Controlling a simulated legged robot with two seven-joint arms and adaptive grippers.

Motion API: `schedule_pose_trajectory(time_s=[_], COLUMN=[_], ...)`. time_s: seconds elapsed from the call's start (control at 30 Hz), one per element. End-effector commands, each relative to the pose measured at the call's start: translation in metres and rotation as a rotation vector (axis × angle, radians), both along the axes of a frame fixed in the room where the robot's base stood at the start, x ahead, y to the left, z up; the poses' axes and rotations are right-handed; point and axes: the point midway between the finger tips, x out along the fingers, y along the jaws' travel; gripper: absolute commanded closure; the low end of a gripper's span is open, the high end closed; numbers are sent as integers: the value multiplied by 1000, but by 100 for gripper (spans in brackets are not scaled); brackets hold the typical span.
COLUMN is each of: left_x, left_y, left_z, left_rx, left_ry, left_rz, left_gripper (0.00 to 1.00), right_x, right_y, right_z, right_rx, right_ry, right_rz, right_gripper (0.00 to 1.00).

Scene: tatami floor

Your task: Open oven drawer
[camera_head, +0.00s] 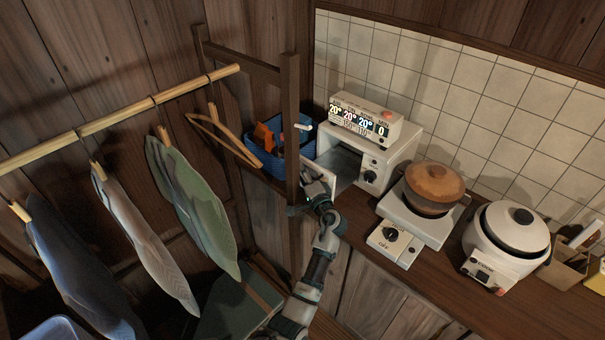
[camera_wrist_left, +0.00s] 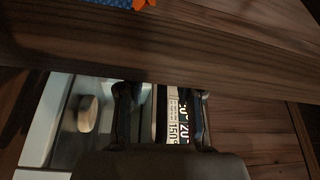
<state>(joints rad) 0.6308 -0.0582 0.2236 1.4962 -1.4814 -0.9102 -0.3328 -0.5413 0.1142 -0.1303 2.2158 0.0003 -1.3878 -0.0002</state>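The oven (camera_head: 374,155) is a small white box on the counter at the back, with a dark front opening and a black dial on its right. My left gripper (camera_head: 319,188) is at this panel, in front of the opening; contact is unclear. In the left wrist view its dark fingers (camera_wrist_left: 160,118) are spread apart, with pale oven surface and the lit display (camera_wrist_left: 180,120) seen between them. My right gripper is out of view.
A wooden rack post (camera_head: 290,150) stands close left of my left arm; a wooden beam (camera_wrist_left: 150,45) crosses the left wrist view. A blue basket (camera_head: 290,140) is behind it. A pot on a burner (camera_head: 412,222) and a rice cooker (camera_head: 508,235) stand right.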

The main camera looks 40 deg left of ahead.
Motion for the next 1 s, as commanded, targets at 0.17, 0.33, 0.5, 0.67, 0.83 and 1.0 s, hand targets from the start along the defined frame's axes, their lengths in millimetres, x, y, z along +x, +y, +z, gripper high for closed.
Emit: schedule_pose_trajectory(time_s=[0.17, 0.33, 0.5, 0.67, 0.83, 1.0], left_x=[-1, -12, -30, -44, -51, -53], left_y=[-5, -28, -61, -87, -101, -103], left_z=[0, -3, -7, -10, -12, -11], left_rx=[0, -1, -3, -4, -4, -3], left_ry=[0, 1, 2, 2, 2, 0], left_rz=[-2, -4, -3, -2, 0, 0], left_gripper=[65, 65, 65, 65, 65, 65], right_x=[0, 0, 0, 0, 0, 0], right_y=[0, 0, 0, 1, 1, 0], right_z=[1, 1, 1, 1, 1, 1], right_rx=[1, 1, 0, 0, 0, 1], right_ry=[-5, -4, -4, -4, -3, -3], right_rz=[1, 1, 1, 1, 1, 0], right_gripper=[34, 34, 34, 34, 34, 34])
